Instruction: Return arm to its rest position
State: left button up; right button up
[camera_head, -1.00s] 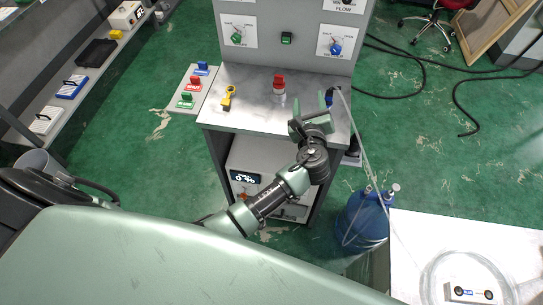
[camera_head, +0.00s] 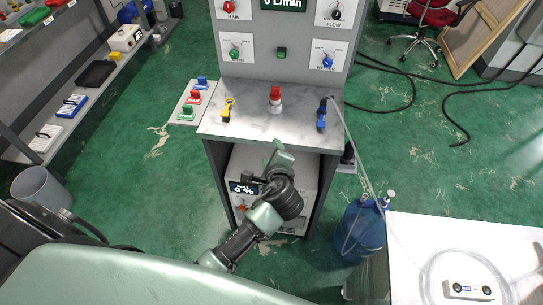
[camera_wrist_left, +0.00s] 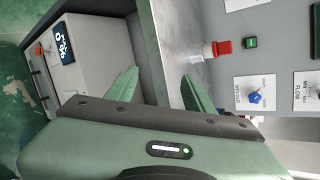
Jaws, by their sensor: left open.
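My left gripper (camera_head: 268,165) is in front of the machine's table, below its front edge, with the arm bent up from the lower left. In the left wrist view the two green fingers of my left gripper (camera_wrist_left: 158,90) stand apart with nothing between them. It touches nothing that I can see. My right gripper is not in view.
The marble table (camera_head: 250,122) carries a red button (camera_head: 275,97), a yellow tool (camera_head: 227,109) and a blue-and-black item (camera_head: 321,113). A white box with a display (camera_head: 243,188) sits underneath. A blue bottle (camera_head: 360,230) stands right. Green floor is open at left.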

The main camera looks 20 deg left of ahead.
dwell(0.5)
pick_arm(q)
jog(key=s+f+n+g+h+b, duration=0.15)
jog(key=s+f, duration=0.35)
jog(key=f, duration=0.5)
jog(key=s+d+f+n+g+h, duration=0.15)
jog(key=s+f, duration=0.35)
jog(key=f, duration=0.6)
jog(key=s+a+f+n+g+h+b, duration=0.15)
jog(key=s+f, duration=0.35)
jog(key=f, duration=0.5)
jog(key=s+a+f+n+g, duration=0.1)
jog(key=s+f+n, duration=0.2)
jog(key=s+f, duration=0.3)
jog(key=s+a+f+n+g+h+b, duration=0.1)
jog(key=s+f+n, duration=0.3)
jog(key=s, duration=1)
jog(key=s+a+f+n+g+b, duration=0.1)
jog(key=s+f+n+g, duration=0.2)
jog(key=s+f, duration=0.4)
jog(key=s+n, duration=0.1)
jog(key=s, duration=0.2)
jog(key=shift+s+a+f, duration=0.15)
jog(key=shift+s+f, duration=0.15)
jog(key=shift+f, duration=0.05)
